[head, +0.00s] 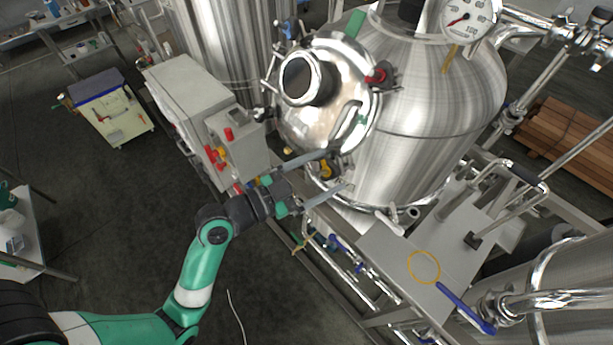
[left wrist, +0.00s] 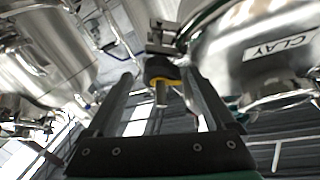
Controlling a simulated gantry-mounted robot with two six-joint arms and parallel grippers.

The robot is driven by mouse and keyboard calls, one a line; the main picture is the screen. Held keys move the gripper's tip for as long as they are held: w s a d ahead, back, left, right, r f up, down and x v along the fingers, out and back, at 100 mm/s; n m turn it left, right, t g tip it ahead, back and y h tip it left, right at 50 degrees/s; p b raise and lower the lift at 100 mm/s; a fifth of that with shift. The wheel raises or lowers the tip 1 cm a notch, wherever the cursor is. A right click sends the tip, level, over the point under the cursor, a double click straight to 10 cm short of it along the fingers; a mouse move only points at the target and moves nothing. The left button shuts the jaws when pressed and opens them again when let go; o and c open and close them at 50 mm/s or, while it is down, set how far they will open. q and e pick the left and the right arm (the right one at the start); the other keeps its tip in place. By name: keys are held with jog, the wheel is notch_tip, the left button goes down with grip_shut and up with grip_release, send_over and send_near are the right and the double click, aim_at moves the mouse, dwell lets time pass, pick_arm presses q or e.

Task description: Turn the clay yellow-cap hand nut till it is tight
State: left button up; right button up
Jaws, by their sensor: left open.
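The yellow-cap hand nut (head: 326,171) sits at the lower edge of the round steel lid (head: 340,108) on the tank. In the left wrist view the nut (left wrist: 163,72) is dark with a yellow band, and a metal stem shows below it. A label reading CLAY (left wrist: 279,47) is on the vessel beside it. My left gripper (head: 340,172) is open, its two long fingers on either side of the nut. In the left wrist view the fingers (left wrist: 164,84) stand apart with gaps beside the nut. My right gripper is not in view.
Other hand nuts with a red cap (head: 379,76), a green cap (head: 355,24) and a blue cap (head: 288,29) ring the lid. A grey control box (head: 238,143) stands close left of my gripper. A steel platform (head: 397,262) with a yellow ring (head: 424,253) lies lower right.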

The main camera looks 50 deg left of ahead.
pick_arm(q)
jog(key=s+a+p, duration=0.1)
jog(key=s+p, duration=0.7)
jog(key=s, duration=0.3)
jog(key=shift+s, duration=0.3)
jog(key=shift+r, duration=0.1)
jog(key=shift+a, duration=0.1)
